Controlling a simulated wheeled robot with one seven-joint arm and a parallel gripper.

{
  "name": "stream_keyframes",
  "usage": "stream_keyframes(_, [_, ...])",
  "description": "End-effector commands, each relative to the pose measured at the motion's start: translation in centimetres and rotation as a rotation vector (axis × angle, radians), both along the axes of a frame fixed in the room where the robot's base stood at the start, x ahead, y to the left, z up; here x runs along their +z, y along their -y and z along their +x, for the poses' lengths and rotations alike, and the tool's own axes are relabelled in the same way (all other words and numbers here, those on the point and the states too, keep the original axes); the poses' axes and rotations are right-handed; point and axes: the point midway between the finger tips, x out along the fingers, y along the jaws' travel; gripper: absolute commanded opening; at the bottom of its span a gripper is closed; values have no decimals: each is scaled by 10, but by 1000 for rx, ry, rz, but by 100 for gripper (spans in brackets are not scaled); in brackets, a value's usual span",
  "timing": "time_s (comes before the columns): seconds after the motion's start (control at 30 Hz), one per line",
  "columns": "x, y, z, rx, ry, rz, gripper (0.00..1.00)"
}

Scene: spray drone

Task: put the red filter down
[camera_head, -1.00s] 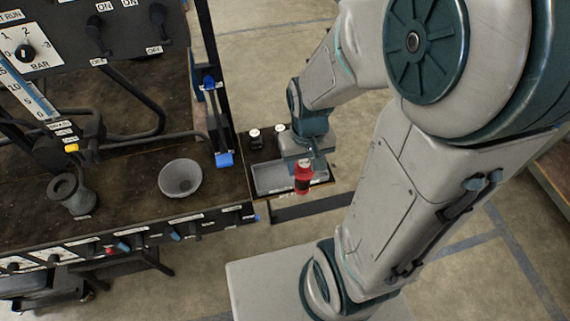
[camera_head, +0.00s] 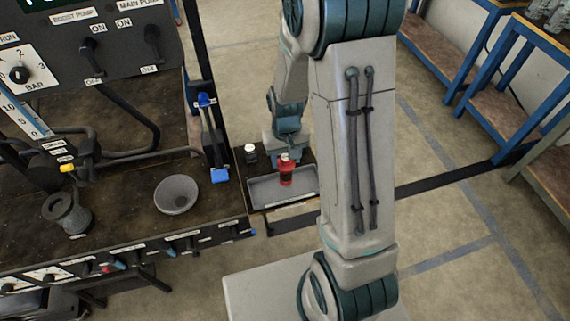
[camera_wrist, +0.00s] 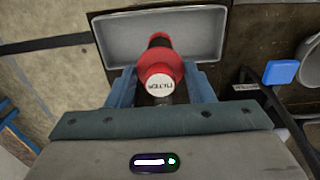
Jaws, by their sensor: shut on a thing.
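The red filter (camera_head: 286,172) has a black band and a white cap lettered "FILTER" (camera_wrist: 160,85). My gripper (camera_wrist: 160,92) is shut on it, one finger on each side. In the head view my gripper (camera_head: 285,158) holds the filter upright over the grey tray (camera_head: 262,196) on the side shelf. In the wrist view the tray's hollow (camera_wrist: 205,30) lies just beyond the filter. I cannot tell whether the filter's lower end touches the tray floor.
A white-capped bottle (camera_head: 250,153) stands behind the tray. A blue-handled lever (camera_head: 219,174) rises left of it. A grey bowl (camera_head: 177,194) and a dark pot (camera_head: 66,213) sit on the bench. Open floor lies to the right.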

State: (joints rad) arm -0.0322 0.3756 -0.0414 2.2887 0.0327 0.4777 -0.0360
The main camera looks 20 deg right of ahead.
Motion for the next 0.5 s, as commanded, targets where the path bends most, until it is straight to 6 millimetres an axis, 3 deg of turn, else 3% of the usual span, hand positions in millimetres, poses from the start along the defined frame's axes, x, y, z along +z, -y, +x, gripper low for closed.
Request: stream_keyframes(0.5, [-43, 0, 4, -1, -1, 0, 11])
